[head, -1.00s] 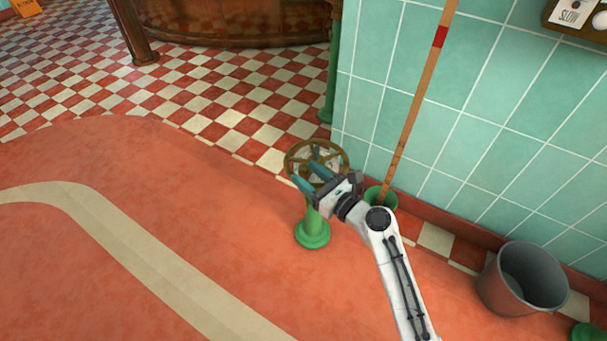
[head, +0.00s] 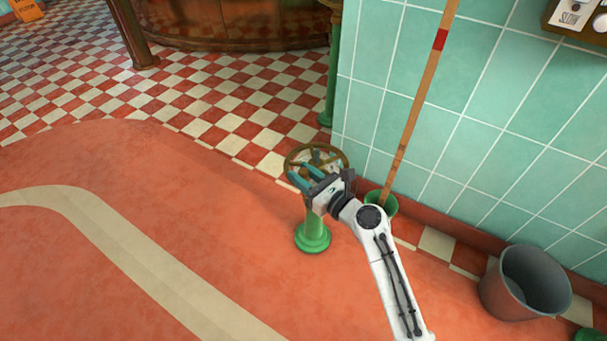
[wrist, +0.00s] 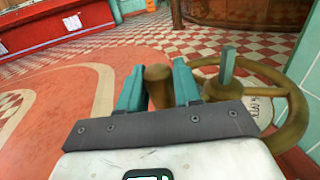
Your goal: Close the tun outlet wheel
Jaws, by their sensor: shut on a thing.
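The tun outlet wheel (head: 343,157) is a brass-coloured spoked handwheel on a green pedestal (head: 313,238). It stands on the red floor near the tiled wall. In the wrist view the wheel rim (wrist: 296,108) shows at the right, with a short teal post (wrist: 228,66) near its middle. A brown rounded knob (wrist: 158,76) stands between my teal fingers. My gripper (head: 300,178) is at the wheel's near left side. It also shows in the wrist view (wrist: 158,80), shut on the knob. My gripper body hides part of the wheel.
A wooden pole (head: 418,105) with a red band stands in a green holder (head: 388,203) right of the wheel. A grey bucket (head: 525,282) is at the lower right. Teal tiles (head: 480,120) bound the right side. The red floor at left is clear.

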